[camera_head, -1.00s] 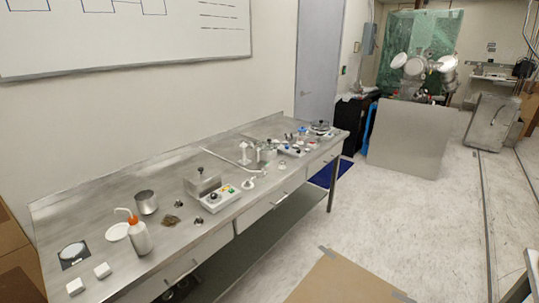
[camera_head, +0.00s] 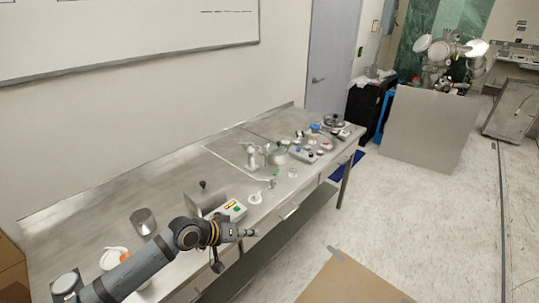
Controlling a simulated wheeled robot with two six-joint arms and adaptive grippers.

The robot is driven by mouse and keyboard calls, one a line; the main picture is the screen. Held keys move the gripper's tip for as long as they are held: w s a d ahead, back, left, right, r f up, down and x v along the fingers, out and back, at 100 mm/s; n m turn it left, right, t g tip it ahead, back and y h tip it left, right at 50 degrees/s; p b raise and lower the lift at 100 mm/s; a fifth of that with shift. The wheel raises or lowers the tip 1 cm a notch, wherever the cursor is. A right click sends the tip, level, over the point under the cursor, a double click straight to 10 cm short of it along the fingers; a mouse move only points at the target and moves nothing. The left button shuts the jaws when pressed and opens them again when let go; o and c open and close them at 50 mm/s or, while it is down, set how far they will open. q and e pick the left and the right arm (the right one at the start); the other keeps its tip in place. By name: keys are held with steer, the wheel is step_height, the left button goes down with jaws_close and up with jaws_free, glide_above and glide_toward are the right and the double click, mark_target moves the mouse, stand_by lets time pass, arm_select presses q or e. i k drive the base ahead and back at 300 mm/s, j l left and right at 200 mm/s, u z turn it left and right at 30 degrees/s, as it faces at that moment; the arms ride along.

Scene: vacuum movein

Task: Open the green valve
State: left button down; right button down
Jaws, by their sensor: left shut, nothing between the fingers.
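My left arm reaches in from the lower left over the steel bench (camera_head: 75,215). Its gripper (camera_head: 252,233) is shut and empty near the bench's front edge, beside a grey control box (camera_head: 230,211) with green and yellow marks. I cannot make out the green valve for certain. A tiny greenish spot (camera_head: 276,172) shows beside the metal and white fittings (camera_head: 257,157) on the middle of the bench, beyond the gripper and apart from it. My right gripper is not in view.
A steel cup (camera_head: 143,221) and a metal block (camera_head: 202,198) stand on the bench near my arm. Several small devices (camera_head: 312,147) crowd its far end. A large grey panel (camera_head: 428,130) stands beyond.

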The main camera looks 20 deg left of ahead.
mark_target(278, 171)
steer(key=i+j, duration=0.45)
steer(key=i, duration=0.15)
steer(key=i+j, duration=0.45)
steer(key=i, duration=0.15)
